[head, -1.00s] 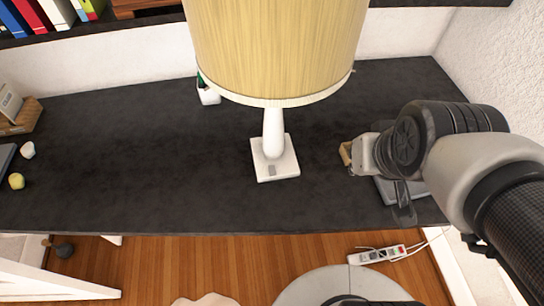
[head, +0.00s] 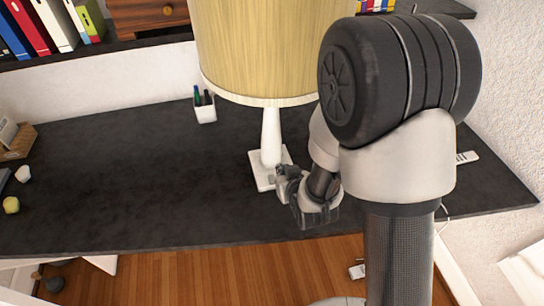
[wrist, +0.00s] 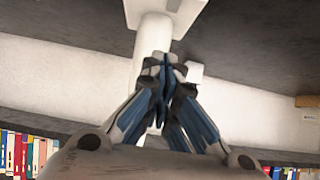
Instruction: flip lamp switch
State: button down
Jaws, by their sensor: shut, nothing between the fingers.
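The lamp has a large yellow-beige shade (head: 255,50), a white stem (head: 271,135) and a square white base (head: 256,170) on the dark desk. My gripper (head: 281,178) is shut and empty, at the front right of the base. From the head view I cannot tell whether it touches the base. The switch on the base is hidden behind my gripper there. In the wrist view the shut fingertips (wrist: 165,62) overlap the stem (wrist: 153,35), with the base (wrist: 140,12) at the top edge. A small grey patch at that edge may be the switch (wrist: 174,5).
A white pen cup (head: 205,110) stands behind the lamp to the left. Two small round objects and a box (head: 18,142) are at the desk's left end. The desk (head: 120,180) left of the lamp is clear. Shelves with books run above.

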jog(key=shift+s+a+f, duration=0.15)
jog(key=shift+a+f, duration=0.2)
jog(key=shift+f, duration=0.15)
jog(key=b, duration=0.2)
send_over(272, 179)
jog(key=s, duration=0.1)
jog(key=f, duration=0.6)
jog(key=shift+d, duration=0.2)
jog(key=f, duration=0.1)
jog(key=f+b, duration=0.1)
jog(key=shift+w+f, duration=0.25)
jog(key=shift+f, duration=0.05)
jog(key=shift+w+a+f+b, duration=0.15)
jog(key=shift+f+b, duration=0.2)
jog(key=shift+f, duration=0.3)
